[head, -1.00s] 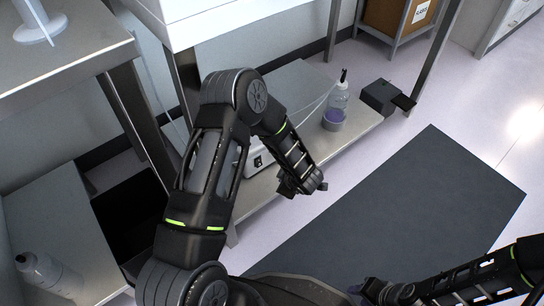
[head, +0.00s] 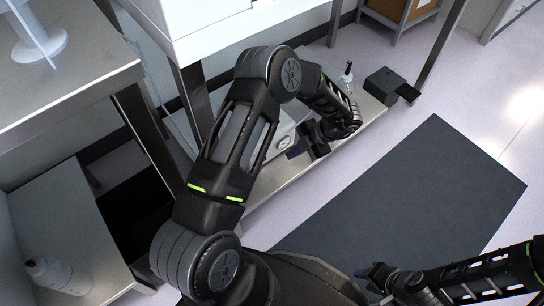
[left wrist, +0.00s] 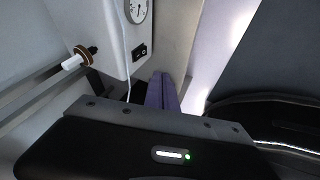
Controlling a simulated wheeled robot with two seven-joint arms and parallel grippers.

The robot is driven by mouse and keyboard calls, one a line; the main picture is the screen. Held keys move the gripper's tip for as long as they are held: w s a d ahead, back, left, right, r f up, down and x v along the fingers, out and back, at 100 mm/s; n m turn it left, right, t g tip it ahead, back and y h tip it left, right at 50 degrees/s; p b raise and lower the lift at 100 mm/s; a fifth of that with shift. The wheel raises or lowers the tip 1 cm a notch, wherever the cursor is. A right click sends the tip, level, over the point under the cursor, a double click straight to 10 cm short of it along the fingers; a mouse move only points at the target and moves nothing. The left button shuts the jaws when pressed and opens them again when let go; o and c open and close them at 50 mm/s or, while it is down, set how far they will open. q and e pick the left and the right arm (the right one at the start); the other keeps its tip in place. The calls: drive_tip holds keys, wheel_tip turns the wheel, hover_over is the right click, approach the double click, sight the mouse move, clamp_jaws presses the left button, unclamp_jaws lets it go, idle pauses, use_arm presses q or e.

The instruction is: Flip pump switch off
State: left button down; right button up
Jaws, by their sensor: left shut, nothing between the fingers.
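The pump is a white box (head: 283,130) on the low shelf, mostly hidden behind my left arm in the head view. In the left wrist view its front panel (left wrist: 118,52) shows a round gauge (left wrist: 137,8) and, below it, a black rocker switch (left wrist: 140,50). My left gripper (head: 292,154) is shut and empty in front of the pump. Its purple fingers (left wrist: 161,92) lie just below and right of the switch in the wrist view, apparently not touching it. My right gripper (head: 370,282) is low at the bottom of the head view; its jaws are unclear.
A hose fitting (left wrist: 76,60) sticks out from the pump's side, and a thin white tube hangs down the panel. A bottle (head: 347,78) and a black box (head: 385,84) stand further along the shelf (head: 262,203). A dark mat (head: 410,185) lies on clear floor.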

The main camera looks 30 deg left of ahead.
use_arm(q)
drive_tip(key=b+x, duration=0.1)
drive_tip(key=x, duration=0.3)
drive_tip(key=w+a+b+x, duration=0.1)
drive_tip(key=b+x, duration=0.1)
drive_tip(key=x, duration=0.2)
drive_tip(key=a+b+x, duration=0.1)
drive_tip(key=b+x, duration=0.1)
drive_tip(key=x, duration=0.2)
drive_tip(key=shift+w+r, duration=0.15)
drive_tip(key=shift+r, duration=0.15)
drive_tip(key=shift+w+a+b, duration=0.15)
drive_tip(key=shift+a+b, duration=0.2)
drive_tip(key=shift+a, duration=0.05)
drive_tip(key=shift+a+y, duration=0.15)
drive_tip(key=shift+y, duration=0.15)
drive_tip(key=shift+r+p, duration=0.75)
drive_tip(key=shift+p, duration=0.1)
